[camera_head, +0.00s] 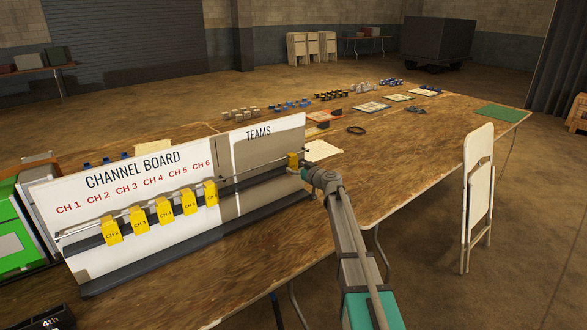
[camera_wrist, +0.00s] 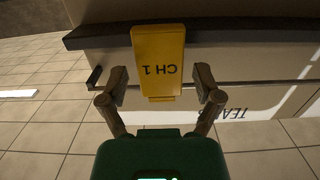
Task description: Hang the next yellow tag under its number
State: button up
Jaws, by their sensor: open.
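The channel board (camera_head: 120,240) stands on the long table, with red numbers CH 1 to CH 6 on its left part. Several yellow tags hang on its rail; the leftmost, CH 2 (camera_head: 111,231), is below the CH 2 heading. No tag shows below the CH 1 heading (camera_head: 68,208). The yellow CH 1 tag (camera_head: 293,160) is at the rail's right end, on the TEAMS part; it fills the wrist view's centre, upside down (camera_wrist: 158,60). My gripper (camera_head: 304,172) is open there, its two fingers on either side of this tag (camera_wrist: 162,84). Contact cannot be told.
A green case (camera_head: 12,235) stands beside the board's left end. Small blocks (camera_head: 240,112), papers and a black ring (camera_head: 356,130) lie farther along the table. A folding chair (camera_head: 479,185) stands at the table's right side.

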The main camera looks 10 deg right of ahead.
jog(key=shift+x, duration=1)
jog(key=shift+c, duration=0.3)
jog(key=c, duration=0.8)
jog(key=shift+c, duration=0.2)
jog(key=shift+r, duration=0.15)
jog(key=shift+r+p, duration=0.7)
jog(key=shift+p, duration=0.1)
jog(key=shift+r, duration=0.1)
jog(key=shift+s, duration=0.1)
